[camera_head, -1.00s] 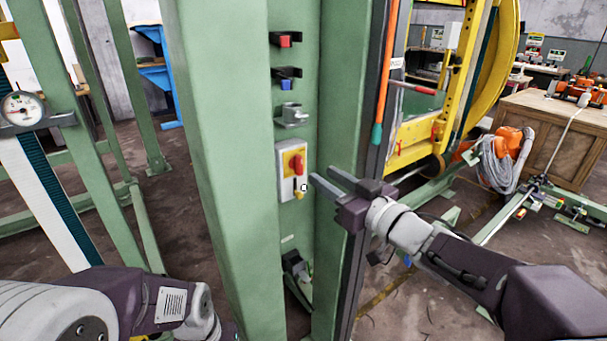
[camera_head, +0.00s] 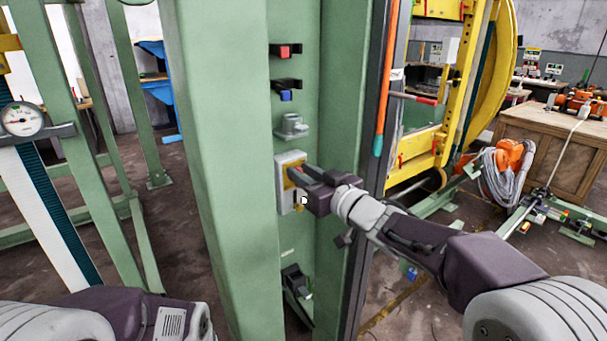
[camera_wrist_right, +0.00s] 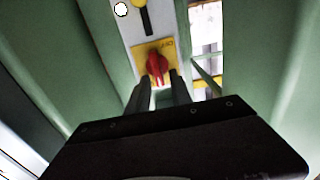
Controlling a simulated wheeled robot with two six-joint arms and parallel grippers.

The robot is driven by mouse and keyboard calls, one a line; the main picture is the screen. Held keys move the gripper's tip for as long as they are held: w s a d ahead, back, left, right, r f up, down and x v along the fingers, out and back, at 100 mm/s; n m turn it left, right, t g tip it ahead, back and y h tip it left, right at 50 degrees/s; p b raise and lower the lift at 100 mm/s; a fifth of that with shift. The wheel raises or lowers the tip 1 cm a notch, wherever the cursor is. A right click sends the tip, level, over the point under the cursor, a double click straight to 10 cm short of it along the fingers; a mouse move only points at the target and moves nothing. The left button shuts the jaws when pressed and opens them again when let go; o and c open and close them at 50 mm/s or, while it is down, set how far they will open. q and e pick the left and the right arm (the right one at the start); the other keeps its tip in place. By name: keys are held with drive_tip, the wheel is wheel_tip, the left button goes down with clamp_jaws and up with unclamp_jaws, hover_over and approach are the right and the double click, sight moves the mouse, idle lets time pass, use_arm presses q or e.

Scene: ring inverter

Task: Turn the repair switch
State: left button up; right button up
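The repair switch is a red rotary knob (camera_wrist_right: 157,66) on a yellow plate. It sits on a light grey box (camera_head: 283,192) fixed to the green column, and the knob is mostly hidden by my fingers in the head view. My right gripper (camera_head: 297,176) is at the front of the box. In the wrist view its two fingers (camera_wrist_right: 160,83) are apart, one on each side of the knob's near end, with small gaps showing. I cannot tell whether they touch it. My left gripper is out of view; only its arm shows at lower left.
Above the box are a red button (camera_head: 285,50), a blue button (camera_head: 286,95) and a grey bracket (camera_head: 291,126). A black fixture (camera_head: 297,282) is below. Green column walls (camera_head: 225,180) flank the recess, and an orange-and-green pole (camera_head: 382,100) stands right of it.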

clamp_jaws()
drive_tip(key=shift+n, duration=0.3)
drive_tip(key=shift+s+a+f+n+b, duration=0.3)
drive_tip(key=shift+n+b, duration=1.2)
drive_tip(key=shift+n, duration=1.35)
drive_tip(key=shift+s+a+f+n+b, duration=0.15)
drive_tip(key=shift+f+n+b, duration=0.25)
drive_tip(key=shift+n+b, duration=1.8)
drive_tip(key=shift+s+a+f+n+b, duration=0.1)
drive_tip(key=shift+a+f+n+b, duration=0.45)
drive_tip(key=shift+n, duration=3)
drive_tip(key=shift+d+r, duration=0.2)
drive_tip(key=shift+d, duration=0.05)
drive_tip(key=o, duration=0.5)
unclamp_jaws()
